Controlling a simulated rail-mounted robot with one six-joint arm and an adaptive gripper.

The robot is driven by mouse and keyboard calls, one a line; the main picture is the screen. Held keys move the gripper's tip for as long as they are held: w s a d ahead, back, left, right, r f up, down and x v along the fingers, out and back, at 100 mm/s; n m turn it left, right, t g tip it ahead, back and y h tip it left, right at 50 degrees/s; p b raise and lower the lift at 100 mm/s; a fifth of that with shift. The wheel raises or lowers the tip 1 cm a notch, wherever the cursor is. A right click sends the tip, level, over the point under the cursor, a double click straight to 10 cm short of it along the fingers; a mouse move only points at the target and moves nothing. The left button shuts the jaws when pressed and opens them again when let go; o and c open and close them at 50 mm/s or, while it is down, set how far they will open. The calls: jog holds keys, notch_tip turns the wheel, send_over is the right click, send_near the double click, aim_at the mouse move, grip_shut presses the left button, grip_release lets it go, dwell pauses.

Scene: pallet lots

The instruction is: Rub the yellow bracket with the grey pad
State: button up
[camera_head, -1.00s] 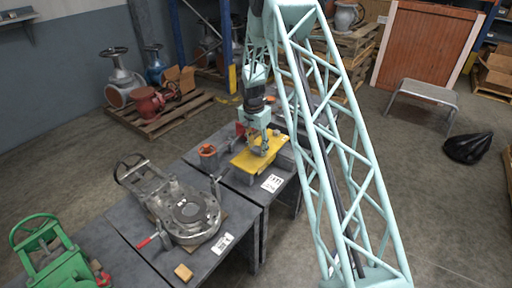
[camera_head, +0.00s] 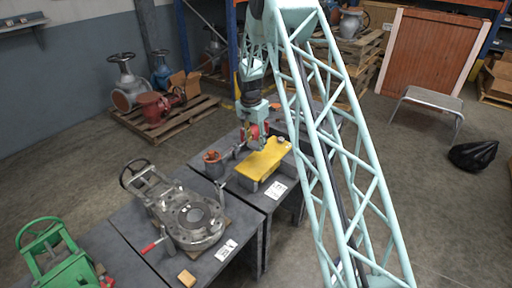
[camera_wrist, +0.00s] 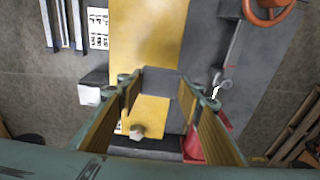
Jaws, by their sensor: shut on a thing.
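The yellow bracket (camera_head: 266,158) lies on the far dark table, long and flat on top. In the wrist view the yellow bracket (camera_wrist: 150,38) runs from the top edge down past the fingertips. My gripper (camera_head: 257,143) is at the bracket's far left end. In the wrist view my gripper (camera_wrist: 160,88) is shut on the grey pad (camera_wrist: 160,80), a small block between the fingertips, above the yellow surface. Whether the pad touches the bracket I cannot tell. In the head view my gripper hides the pad.
A grey flanged valve (camera_head: 192,220) with a handwheel fills the middle table. A wooden block (camera_head: 187,278) and green machine (camera_head: 55,262) are nearer. A red part (camera_wrist: 207,140) is beside my right finger.

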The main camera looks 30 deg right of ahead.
jog(key=shift+r+p, duration=0.4)
jog(key=shift+r, duration=0.95)
jog(key=shift+a, duration=0.1)
